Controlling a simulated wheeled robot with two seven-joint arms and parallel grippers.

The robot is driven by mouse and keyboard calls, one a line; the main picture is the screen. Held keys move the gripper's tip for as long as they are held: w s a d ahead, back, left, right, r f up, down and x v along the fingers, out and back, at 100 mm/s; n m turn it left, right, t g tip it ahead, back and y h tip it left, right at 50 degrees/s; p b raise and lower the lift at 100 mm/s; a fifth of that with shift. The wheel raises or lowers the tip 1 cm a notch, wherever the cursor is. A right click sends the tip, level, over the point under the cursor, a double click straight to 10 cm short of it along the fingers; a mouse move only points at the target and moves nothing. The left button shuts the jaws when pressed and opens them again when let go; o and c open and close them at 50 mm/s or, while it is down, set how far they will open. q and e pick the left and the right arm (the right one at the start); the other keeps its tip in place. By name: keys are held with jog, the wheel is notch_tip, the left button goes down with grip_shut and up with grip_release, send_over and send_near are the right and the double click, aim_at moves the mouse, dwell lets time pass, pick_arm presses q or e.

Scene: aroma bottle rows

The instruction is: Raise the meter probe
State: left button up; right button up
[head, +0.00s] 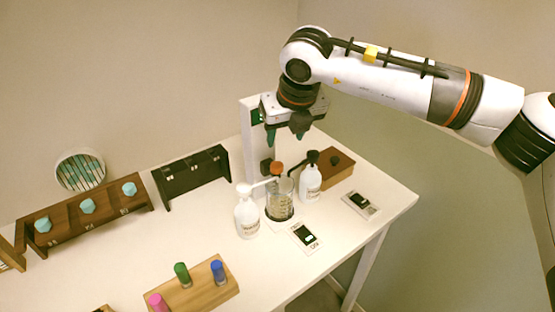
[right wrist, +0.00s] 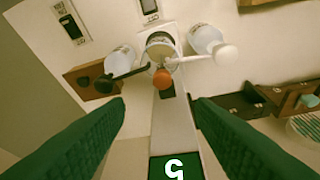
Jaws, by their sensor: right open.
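An orange knob (head: 277,168), which looks like the top of the meter probe, sits above a glass beaker (head: 280,211) in front of a white upright stand (head: 248,130). The knob also shows in the right wrist view (right wrist: 162,78), with the beaker (right wrist: 160,42) just beyond it. Whether the probe's lower end is inside the beaker I cannot tell. My right gripper (head: 286,134) is open and empty, above the knob and beside the stand's upper part. Its green fingers frame the stand in the right wrist view (right wrist: 160,112). My left gripper is not in view.
A white-pump bottle (head: 247,216) and a black-pump bottle (head: 311,184) flank the beaker closely. A brown box (head: 336,163) stands behind; two flat devices (head: 304,238) (head: 361,205) lie in front and right. A vial block (head: 203,291), black rack (head: 180,184) and brown rack (head: 66,226) are farther left.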

aim_at(277, 164)
jog(key=p+x, duration=0.3)
jog(key=x, duration=0.8)
jog(key=shift+s+a+f, duration=0.1)
jog(key=shift+f, duration=0.1)
